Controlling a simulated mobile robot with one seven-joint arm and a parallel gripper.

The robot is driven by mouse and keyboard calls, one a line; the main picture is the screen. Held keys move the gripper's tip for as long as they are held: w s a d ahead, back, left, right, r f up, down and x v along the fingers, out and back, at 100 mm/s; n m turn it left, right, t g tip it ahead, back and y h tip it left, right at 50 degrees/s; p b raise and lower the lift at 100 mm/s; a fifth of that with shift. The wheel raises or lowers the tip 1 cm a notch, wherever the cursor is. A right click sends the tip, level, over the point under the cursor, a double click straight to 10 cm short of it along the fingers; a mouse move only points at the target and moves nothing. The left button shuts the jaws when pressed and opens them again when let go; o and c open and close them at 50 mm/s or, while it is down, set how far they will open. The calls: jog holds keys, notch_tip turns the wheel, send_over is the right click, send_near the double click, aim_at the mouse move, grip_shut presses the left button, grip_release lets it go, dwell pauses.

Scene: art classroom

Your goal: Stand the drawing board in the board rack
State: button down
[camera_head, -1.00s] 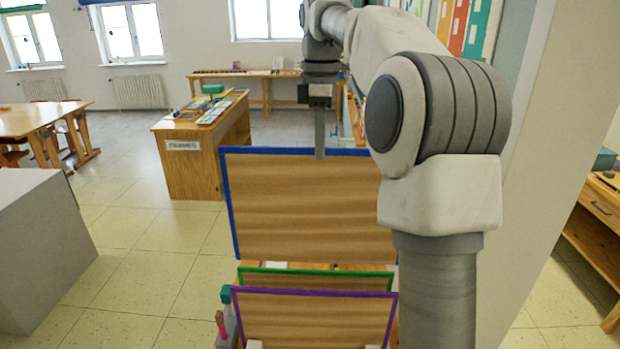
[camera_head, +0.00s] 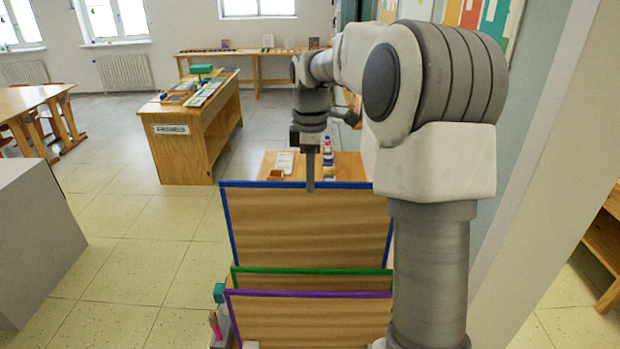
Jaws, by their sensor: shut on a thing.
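The blue-edged drawing board (camera_head: 308,228) hangs upright from my gripper (camera_head: 311,187), which is shut on its top edge near the middle. The lower edge of the board is hidden behind a green-edged board (camera_head: 310,280). A purple-edged board (camera_head: 308,320) stands in front of the green one. These two boards stand upright one behind the other, apparently in the board rack, whose frame and slots are almost wholly hidden by them. I cannot tell whether the blue-edged board touches the rack.
A table with art supplies (camera_head: 340,165) lies just behind the blue-edged board. A wooden desk (camera_head: 185,150) stands back left, and a grey block (camera_head: 35,245) at left. A teal item and a pink item (camera_head: 215,325) sit left of the boards. Open floor lies between.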

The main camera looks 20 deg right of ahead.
send_over(311, 244)
jog(key=shift+w+f, duration=0.2)
jog(key=shift+f, duration=2.35)
jog(key=shift+f+b, duration=0.55)
jog(key=shift+f, duration=0.8)
jog(key=shift+f+b, duration=4.1)
jog(key=shift+f, duration=1.95)
jog(key=shift+c, duration=2.4)
grip_release()
jog(key=shift+r, duration=0.1)
